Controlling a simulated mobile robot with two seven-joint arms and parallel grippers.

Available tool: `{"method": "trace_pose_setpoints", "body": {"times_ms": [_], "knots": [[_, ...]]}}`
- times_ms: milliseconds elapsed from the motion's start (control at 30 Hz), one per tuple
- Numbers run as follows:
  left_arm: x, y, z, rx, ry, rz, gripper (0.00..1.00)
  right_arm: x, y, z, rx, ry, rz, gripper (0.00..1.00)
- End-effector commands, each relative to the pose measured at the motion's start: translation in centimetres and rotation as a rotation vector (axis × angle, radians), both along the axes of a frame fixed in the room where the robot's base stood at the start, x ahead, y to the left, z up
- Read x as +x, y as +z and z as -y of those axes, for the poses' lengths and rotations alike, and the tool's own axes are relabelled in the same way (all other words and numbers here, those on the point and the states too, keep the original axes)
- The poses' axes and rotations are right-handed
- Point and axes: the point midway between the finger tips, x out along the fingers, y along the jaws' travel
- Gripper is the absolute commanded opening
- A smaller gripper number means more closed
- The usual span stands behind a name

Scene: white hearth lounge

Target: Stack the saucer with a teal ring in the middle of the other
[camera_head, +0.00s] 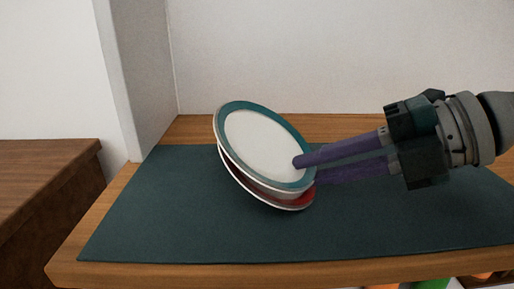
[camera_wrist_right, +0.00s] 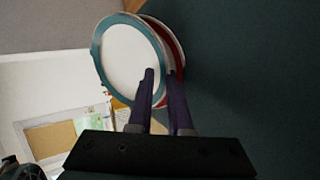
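The saucer with a teal ring (camera_head: 262,143) has a white middle and is steeply tilted over the mat. It also shows in the right wrist view (camera_wrist_right: 122,58). The other saucer, red with a pale rim (camera_head: 290,198), lies tilted close beneath it and is mostly hidden; its red edge shows in the right wrist view (camera_wrist_right: 176,51). My right gripper (camera_head: 307,170) comes from the right, its purple fingers closed on the teal-ringed saucer's right edge. One finger lies over its face, the other behind. Whether that finger also touches the red saucer is unclear. My left gripper is out of view.
A dark teal mat (camera_head: 160,220) covers most of the wooden table (camera_head: 75,262) and is clear around the saucers. A white wall stands behind. A brown wooden surface (camera_head: 45,185) is at the left. Orange and green things show below the table's front edge.

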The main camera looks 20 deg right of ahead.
Motion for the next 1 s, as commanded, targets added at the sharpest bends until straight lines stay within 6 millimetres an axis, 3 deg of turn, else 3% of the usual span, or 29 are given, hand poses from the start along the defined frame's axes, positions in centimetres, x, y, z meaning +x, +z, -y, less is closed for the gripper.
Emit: {"method": "trace_pose_setpoints", "body": {"times_ms": [33, 167, 700, 1000], "knots": [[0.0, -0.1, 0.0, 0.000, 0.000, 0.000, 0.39, -0.3, -0.6, 0.1, -0.009, 0.002, -0.014, 0.17], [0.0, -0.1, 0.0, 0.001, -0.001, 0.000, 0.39, -0.9, -0.1, 1.0, -0.010, 0.000, -0.015, 0.17], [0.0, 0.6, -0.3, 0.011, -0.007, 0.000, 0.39, -6.0, 5.0, 7.4, -0.001, 0.001, -0.006, 0.17], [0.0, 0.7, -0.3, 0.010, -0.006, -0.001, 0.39, -6.6, 5.7, 8.2, 0.000, 0.002, -0.001, 0.17]]}}
